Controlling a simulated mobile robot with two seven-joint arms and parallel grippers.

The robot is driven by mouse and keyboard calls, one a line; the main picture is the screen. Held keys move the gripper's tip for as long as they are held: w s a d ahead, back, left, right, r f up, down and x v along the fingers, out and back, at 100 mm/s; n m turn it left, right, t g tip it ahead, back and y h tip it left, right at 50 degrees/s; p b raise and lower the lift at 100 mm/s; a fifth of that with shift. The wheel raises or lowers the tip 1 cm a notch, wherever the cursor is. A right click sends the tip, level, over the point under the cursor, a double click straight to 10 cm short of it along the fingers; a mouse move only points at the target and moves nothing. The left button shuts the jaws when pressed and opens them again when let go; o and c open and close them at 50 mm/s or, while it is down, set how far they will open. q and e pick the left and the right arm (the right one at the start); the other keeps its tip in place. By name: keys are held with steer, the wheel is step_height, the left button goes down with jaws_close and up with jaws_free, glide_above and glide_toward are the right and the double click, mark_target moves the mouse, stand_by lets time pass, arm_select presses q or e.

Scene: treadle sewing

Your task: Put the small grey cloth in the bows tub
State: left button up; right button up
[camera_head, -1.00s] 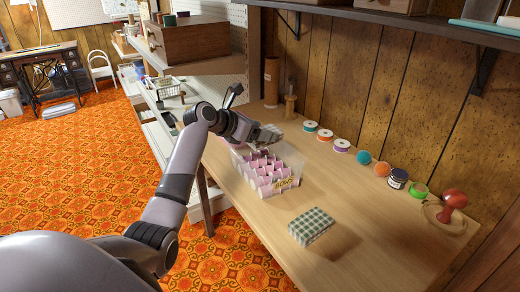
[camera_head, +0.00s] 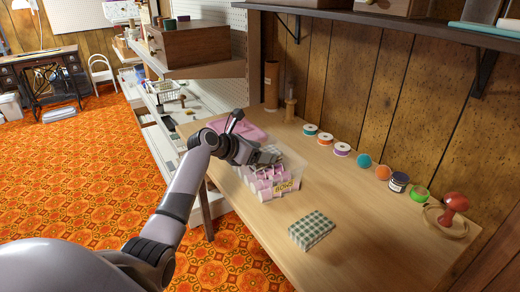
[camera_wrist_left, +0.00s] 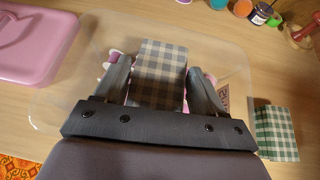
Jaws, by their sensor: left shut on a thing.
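The small grey checked cloth (camera_wrist_left: 158,72) is between the fingers of my left gripper (camera_head: 266,156), which is shut on it. In the left wrist view my left gripper (camera_wrist_left: 160,88) has one finger on each side of the cloth. The bows tub (camera_head: 297,172) is clear, with pink and white contents and a BOWS label on its front. The gripper and cloth are over the tub, and its clear rim (camera_wrist_left: 62,100) surrounds them in the wrist view. I cannot tell whether the cloth touches the contents. My right gripper is out of view.
A pink lid (camera_wrist_left: 35,45) lies left of the tub. A green checked cloth (camera_head: 311,229) lies on the table (camera_head: 375,235) in front. Several ribbon spools, a dark jar (camera_head: 397,182) and a red-handled stamp (camera_head: 453,205) line the back. The front right tabletop is clear.

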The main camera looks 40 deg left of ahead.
arm_select(q)
steer(key=shift+f, duration=0.25)
steer(key=o, duration=1.2)
steer(key=shift+o, duration=0.2)
steer(key=shift+r, duration=0.1)
steer(key=shift+r+b, duration=0.35)
steer(key=p+v, duration=0.2)
steer(key=v, duration=1)
steer(key=shift+r, duration=0.15)
